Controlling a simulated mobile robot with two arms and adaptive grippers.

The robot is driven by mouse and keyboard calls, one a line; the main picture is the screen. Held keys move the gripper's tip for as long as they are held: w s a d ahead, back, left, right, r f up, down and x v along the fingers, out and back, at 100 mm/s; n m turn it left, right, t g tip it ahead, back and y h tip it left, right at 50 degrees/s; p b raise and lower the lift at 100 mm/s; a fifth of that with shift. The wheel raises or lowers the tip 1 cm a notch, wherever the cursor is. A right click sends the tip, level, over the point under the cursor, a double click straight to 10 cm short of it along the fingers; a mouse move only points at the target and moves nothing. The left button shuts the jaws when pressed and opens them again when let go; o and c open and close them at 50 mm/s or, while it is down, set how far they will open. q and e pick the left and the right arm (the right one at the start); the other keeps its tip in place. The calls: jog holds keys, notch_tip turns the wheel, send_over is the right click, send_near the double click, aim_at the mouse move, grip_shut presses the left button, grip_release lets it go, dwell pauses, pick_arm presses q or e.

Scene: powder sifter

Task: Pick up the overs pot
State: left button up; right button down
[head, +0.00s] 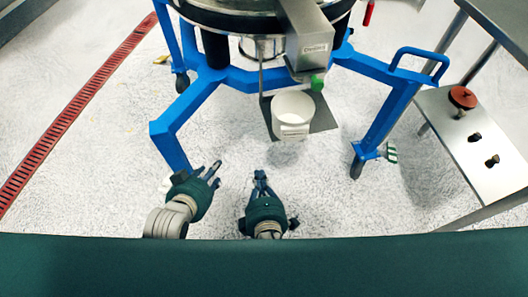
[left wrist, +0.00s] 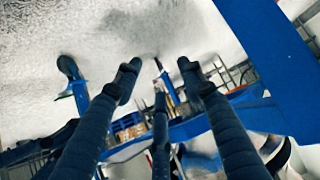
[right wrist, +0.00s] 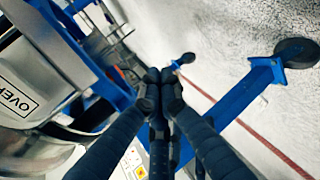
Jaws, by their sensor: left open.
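The overs pot is a white round pot (head: 293,108) with a label on its front, on a dark plate below the sifter's metal chute (head: 308,40). My right gripper (head: 261,177) is in front of the pot and to its left in the head view, apart from it. Its fingertips meet with nothing seen between them in the right wrist view (right wrist: 160,80). My left gripper (head: 212,170) is farther left, open and empty; its fingers are spread in the left wrist view (left wrist: 160,75). A curved metal surface with a label starting "OVER" (right wrist: 18,92) shows in the right wrist view.
The sifter's blue frame (head: 190,105) stands on castors around the pot, with legs left and right. A metal table (head: 465,150) with a red knob (head: 462,97) is at the right. A red floor grate (head: 75,105) runs at the left. Floor before the pot is clear.

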aim_at(270, 132)
notch_tip(270, 132, up, 12)
jog(key=a+t+b, duration=0.2)
jog(key=t+b, duration=0.3)
jog(key=b, duration=0.2)
jog(key=w, duration=1)
pick_arm(q)
notch_tip(270, 132, up, 11)
jog(key=w+d+t+h, duration=0.1)
jog(key=w+t, duration=0.1)
jog(key=t, duration=0.2)
jog(key=shift+w+t, duration=0.25)
jog(key=shift+t, duration=0.05)
pick_arm(e)
jog(key=shift+s+d+f, duration=0.15)
jog(key=shift+s+d, duration=0.25)
jog(key=shift+d, duration=0.4)
jog(key=shift+s+d+f, duration=0.15)
jog(key=shift+s+d, duration=0.2)
jog(key=shift+d, duration=0.45)
jog(key=shift+s+d, duration=0.25)
jog(key=shift+d, duration=0.6)
pick_arm(q)
jog(key=shift+s+a+f+g, duration=0.1)
jog(key=shift+s+f+g, duration=0.15)
jog(key=shift+f, duration=0.2)
jog(key=shift+s+a+f+g, duration=0.1)
jog(key=shift+s+f+g, duration=0.15)
jog(key=shift+f, duration=0.15)
pick_arm(e)
jog(key=shift+w, duration=0.15)
